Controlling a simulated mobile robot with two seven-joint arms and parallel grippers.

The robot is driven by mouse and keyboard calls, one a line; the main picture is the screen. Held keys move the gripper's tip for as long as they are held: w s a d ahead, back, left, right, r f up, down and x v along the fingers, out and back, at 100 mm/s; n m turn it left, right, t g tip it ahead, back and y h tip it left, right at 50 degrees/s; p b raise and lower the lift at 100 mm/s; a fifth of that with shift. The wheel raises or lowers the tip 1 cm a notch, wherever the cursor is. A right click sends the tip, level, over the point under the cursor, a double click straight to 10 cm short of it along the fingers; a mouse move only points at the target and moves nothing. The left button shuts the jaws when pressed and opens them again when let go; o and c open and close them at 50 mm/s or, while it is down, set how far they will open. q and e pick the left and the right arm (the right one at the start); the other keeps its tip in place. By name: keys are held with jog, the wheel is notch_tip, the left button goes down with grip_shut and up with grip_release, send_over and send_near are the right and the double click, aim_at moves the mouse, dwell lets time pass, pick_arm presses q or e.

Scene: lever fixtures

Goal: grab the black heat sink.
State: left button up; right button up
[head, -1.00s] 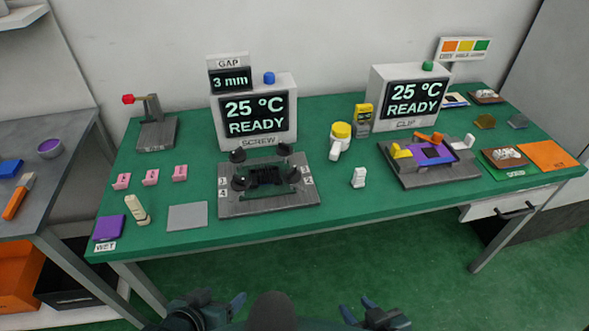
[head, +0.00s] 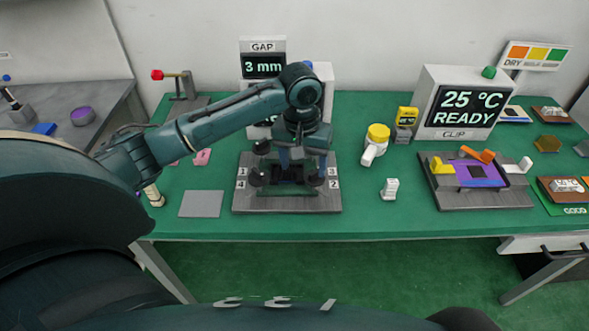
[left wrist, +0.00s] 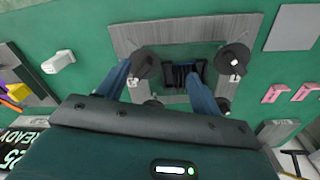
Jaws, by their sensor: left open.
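The black heat sink (head: 290,174) sits in the middle of the grey screw fixture (head: 245,200), between its black knobs. My left gripper (head: 303,168) is over the fixture, pointing down and open, and hides part of the heat sink. In the left wrist view the heat sink (left wrist: 182,76) shows between the two blue fingers of the gripper (left wrist: 160,72), nearer the right finger. I cannot tell whether either finger touches it. My right gripper is out of view.
Black knobs (head: 257,177) stand around the heat sink close to the fingers. To the right are a yellow-capped bottle (head: 378,134), a small white part (head: 390,188) and the clip fixture (head: 435,195). A grey pad (head: 201,204) lies left of the screw fixture.

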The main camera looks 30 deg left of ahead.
pick_arm(q)
jog(key=w+a+r+n, duration=0.3)
jog(key=a+r+n, duration=0.1)
jog(key=a+r, duration=0.3)
jog(key=shift+g, duration=0.3)
jog(key=f, duration=1.3)
jog(key=shift+w+d, duration=0.2)
jog(key=shift+d, duration=0.15)
jog(key=c, duration=1.1)
